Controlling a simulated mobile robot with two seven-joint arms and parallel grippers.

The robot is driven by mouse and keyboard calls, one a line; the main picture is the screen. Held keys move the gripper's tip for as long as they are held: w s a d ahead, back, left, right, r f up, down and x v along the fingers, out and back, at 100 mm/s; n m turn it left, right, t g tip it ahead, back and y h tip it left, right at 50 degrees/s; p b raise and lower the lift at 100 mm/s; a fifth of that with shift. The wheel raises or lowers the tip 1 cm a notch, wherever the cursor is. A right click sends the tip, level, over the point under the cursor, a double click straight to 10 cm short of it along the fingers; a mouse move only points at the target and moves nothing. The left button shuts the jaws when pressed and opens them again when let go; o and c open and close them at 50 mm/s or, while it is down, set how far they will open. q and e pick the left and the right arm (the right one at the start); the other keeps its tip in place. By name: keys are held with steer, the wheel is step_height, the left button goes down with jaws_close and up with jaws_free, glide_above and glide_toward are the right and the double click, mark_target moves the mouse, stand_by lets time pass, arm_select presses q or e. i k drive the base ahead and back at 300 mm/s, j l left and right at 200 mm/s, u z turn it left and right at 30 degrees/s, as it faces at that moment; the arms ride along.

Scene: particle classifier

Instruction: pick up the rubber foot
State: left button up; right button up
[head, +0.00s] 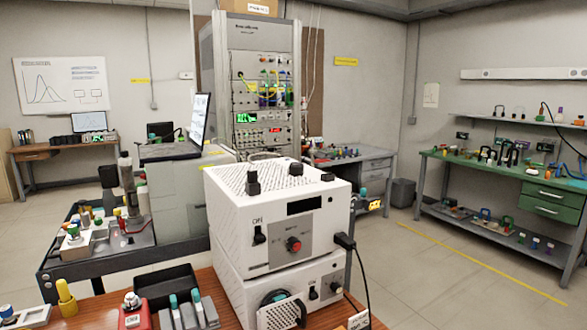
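No part is clearly recognisable as the rubber foot. Small black pieces lie on top of the upper white instrument (280,232): a larger black piece (252,186) at its front left, a smaller black piece (296,169) near the back, and a flat black piece (327,177) at the right edge. Any of them could be a rubber foot, but I cannot tell. The upper instrument rests on a second white unit (240,297). Neither of my grippers shows in the head view.
The wooden bench (205,283) holds a black tray (165,283), a red block (134,317) and a yellow peg (66,296). A dark cart (60,279) with a laptop (190,128) stands behind. A green workbench (500,176) is at right; open floor (440,275) lies between.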

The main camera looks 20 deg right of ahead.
mark_target(296, 169)
steer(key=l+u, duration=0.3)
steer(key=l, duration=0.35)
steer(key=l+u, duration=0.25)
steer(key=l, duration=0.4)
steer(key=l+u, duration=0.3)
steer(key=l, duration=0.35)
steer(key=k+l+u, duration=0.15)
steer(key=l+u, duration=0.15)
steer(key=l, duration=0.3)
steer(key=l+u, duration=0.2)
steer(key=l, duration=0.25)
steer(key=k+l+u, duration=0.2)
steer(key=l, duration=0.2)
steer(key=l+u, duration=0.3)
steer(key=l, duration=0.55)
